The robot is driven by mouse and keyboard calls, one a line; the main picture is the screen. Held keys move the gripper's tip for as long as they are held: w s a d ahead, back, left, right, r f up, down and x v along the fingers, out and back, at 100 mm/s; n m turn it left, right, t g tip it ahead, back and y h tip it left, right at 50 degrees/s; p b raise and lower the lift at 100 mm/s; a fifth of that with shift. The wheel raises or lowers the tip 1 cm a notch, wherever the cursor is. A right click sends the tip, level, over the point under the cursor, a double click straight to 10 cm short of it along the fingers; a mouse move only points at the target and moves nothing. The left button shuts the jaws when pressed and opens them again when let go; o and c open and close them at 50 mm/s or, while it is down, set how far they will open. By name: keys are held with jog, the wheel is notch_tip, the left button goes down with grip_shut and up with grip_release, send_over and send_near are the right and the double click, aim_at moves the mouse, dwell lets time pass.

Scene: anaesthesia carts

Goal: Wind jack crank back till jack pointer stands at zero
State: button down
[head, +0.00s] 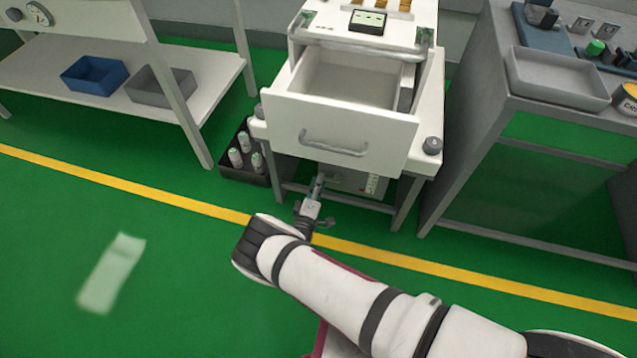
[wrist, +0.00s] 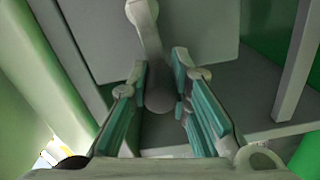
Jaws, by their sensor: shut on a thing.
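The jack (head: 345,181) sits under the white cart with the open drawer. A small white scale with coloured marks (head: 372,184) shows on its front; the pointer is too small to read. In the wrist view the grey crank (wrist: 146,25) comes down from the top, and its rounded handle (wrist: 158,98) lies between the teal finger pads. My gripper (head: 316,187) reaches low under the cart's front edge, and in the wrist view its fingers (wrist: 159,75) are shut on the crank handle. The crank is largely hidden in the head view.
The cart's open drawer (head: 335,137) juts out above my gripper. A black crate (head: 232,171) with several bottles stands on the floor to the left. A grey bench (head: 470,130) stands at the right, and a white shelf table (head: 60,65) at the left. The green floor in front is clear.

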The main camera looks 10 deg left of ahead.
jog(key=c, duration=1.5)
grip_release()
jog(key=shift+o, duration=0.2)
jog(key=shift+s, duration=0.15)
jog(key=s, duration=1.1)
jog(key=shift+s+a, duration=0.25)
jog(key=shift+s, duration=0.15)
